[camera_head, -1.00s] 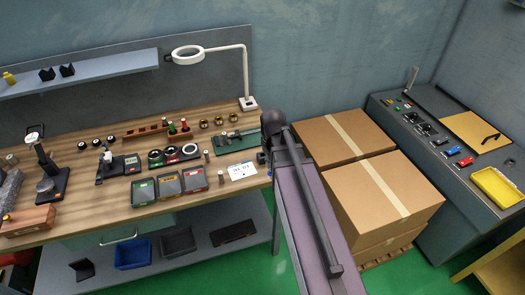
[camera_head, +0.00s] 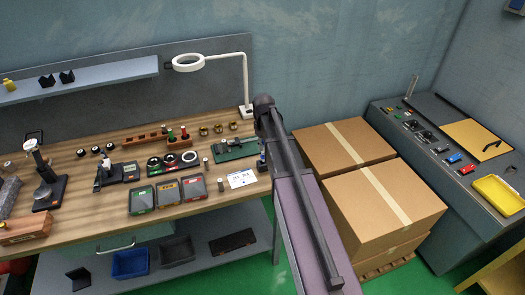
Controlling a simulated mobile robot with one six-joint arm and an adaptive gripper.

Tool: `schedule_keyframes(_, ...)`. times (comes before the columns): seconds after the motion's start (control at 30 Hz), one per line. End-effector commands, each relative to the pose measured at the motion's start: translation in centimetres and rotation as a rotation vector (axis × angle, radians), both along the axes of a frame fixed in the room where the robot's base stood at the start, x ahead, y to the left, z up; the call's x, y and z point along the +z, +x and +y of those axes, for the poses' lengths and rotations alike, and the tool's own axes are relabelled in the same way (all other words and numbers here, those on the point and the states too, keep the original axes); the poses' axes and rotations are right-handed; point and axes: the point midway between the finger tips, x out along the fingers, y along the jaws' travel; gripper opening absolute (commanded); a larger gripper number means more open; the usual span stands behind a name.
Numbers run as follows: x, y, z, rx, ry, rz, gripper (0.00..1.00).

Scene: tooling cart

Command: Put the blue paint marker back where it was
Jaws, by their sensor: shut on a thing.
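My gripper (camera_head: 262,147) is at the right end of the wooden workbench, mostly hidden behind my own arm. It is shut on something. A small dark blue bit shows just below it, which looks like the blue paint marker (camera_head: 262,159); its tilt is hard to tell. The wooden marker rack (camera_head: 146,138) stands toward the back of the bench, left of my gripper.
A green vise-like fixture (camera_head: 236,148) and a white printed card (camera_head: 241,179) lie just left of my gripper. Three open trays (camera_head: 167,190) sit at the bench front. A ring lamp (camera_head: 188,62) overhangs the back. Cardboard boxes (camera_head: 400,205) stand right of my arm.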

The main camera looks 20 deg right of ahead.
Motion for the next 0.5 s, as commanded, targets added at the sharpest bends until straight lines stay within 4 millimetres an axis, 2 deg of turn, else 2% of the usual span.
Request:
schedule_keyframes(0.27, 0.0, 0.0, 0.0, 0.0, 0.0, 0.0, 0.0)
schedule_keyframes(0.5, -0.5, 1.5, -0.2, 0.0, 0.0, 0.0, 0.0)
